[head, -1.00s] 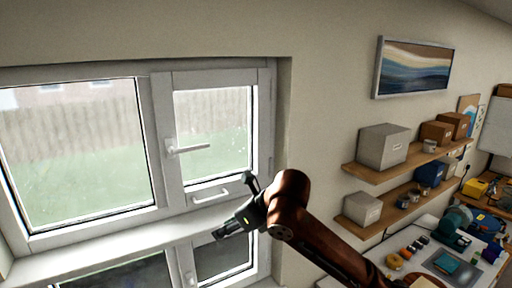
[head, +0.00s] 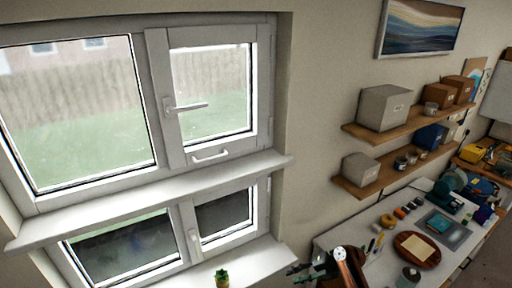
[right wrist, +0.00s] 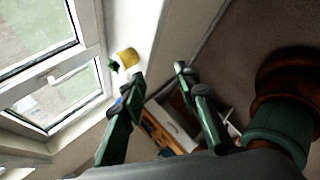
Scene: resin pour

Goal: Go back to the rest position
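My right gripper (head: 312,268) shows at the bottom of the head view, low and to the right of the window, near the bench's left end. Its two green fingers (right wrist: 160,78) stand apart in the right wrist view, with nothing held between them. The arm behind it is reddish brown. It is clear of the white window (head: 210,95), whose lever handle (head: 186,106) lies level. My left gripper is not in view.
A small potted plant (head: 222,278) stands on the lower white sill (head: 262,262). The workbench (head: 340,236) at right holds several small jars, a round brown tray (head: 430,260) and a grey mat (head: 458,238). Two wooden shelves (head: 385,172) with boxes hang above. The wall between is clear.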

